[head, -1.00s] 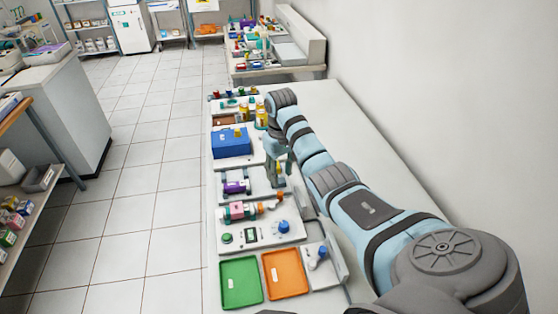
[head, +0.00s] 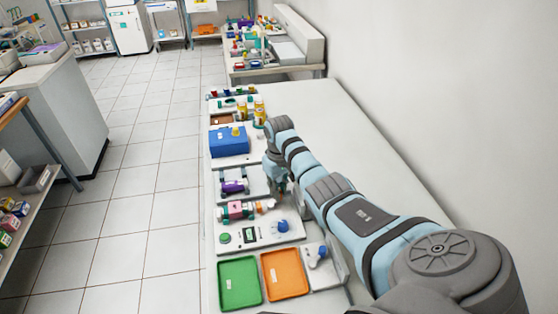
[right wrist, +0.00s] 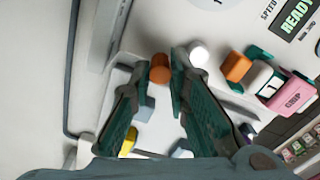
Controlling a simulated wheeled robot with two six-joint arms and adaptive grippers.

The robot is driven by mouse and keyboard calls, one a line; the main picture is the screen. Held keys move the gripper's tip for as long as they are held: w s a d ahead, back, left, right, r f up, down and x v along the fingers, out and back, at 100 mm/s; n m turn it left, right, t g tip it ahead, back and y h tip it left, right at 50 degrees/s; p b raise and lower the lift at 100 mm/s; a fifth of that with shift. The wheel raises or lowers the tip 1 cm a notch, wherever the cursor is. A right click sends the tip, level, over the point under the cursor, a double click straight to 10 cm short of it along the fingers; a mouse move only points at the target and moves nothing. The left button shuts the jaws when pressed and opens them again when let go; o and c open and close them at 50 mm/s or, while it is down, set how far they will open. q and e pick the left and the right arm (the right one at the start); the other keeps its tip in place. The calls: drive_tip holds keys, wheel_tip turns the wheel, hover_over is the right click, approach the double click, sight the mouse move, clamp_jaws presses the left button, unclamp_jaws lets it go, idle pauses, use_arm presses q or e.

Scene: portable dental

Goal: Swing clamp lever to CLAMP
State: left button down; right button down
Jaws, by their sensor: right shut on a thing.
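An orange cylindrical knob (right wrist: 160,67), which looks like the clamp lever's end, is between the fingertips of my right gripper (right wrist: 158,76) in the right wrist view. The gripper is shut on it. In the head view my right gripper (head: 281,186) points down beside the pink and white cylinder marked GRIP (head: 240,210), to its upper right; the fingers and arm hide the knob there. In the right wrist view the pink part (right wrist: 290,92) lies at the right, and a white ball (right wrist: 198,52) is just right of the fingertips. No CLAMP marking is readable. My left gripper is out of view.
The control panel has a blue knob (head: 282,226) and a READY display (right wrist: 298,15). A purple piece (head: 234,186), blue box (head: 229,142), green tray (head: 240,284) and orange tray (head: 286,275) line the table's left side. The table's right part (head: 330,120) is bare.

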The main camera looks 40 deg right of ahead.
drive_tip(key=shift+s+r+m+p, duration=0.25)
drive_tip(key=shift+m+p, duration=0.25)
drive_tip(key=shift+p, duration=0.55)
drive_tip(key=m+p, duration=0.2)
drive_tip(key=s+m+p, duration=0.1)
drive_tip(key=m+p, duration=0.1)
drive_tip(key=p, duration=0.1)
drive_tip(key=s+m+p, duration=0.1)
drive_tip(key=m+p, duration=0.1)
drive_tip(key=shift+a, duration=0.2)
drive_tip(key=m+p, duration=0.2)
drive_tip(key=shift+s+a+f+m, duration=0.1)
drive_tip(key=shift+s+a+m, duration=0.1)
drive_tip(key=shift+s+m, duration=0.1)
drive_tip(key=shift+s+a+f+m, duration=0.1)
drive_tip(key=shift+s+a+m, duration=0.1)
drive_tip(key=shift+m, duration=0.6)
drive_tip(key=shift+s+a+m, duration=0.15)
drive_tip(key=shift+a+m, duration=0.05)
drive_tip(key=shift+m, duration=0.5)
drive_tip(key=shift+s+a+m, duration=0.15)
drive_tip(key=shift+m, duration=0.55)
drive_tip(key=c, duration=1.5)
unclamp_jaws()
drive_tip(key=shift+a, duration=0.1)
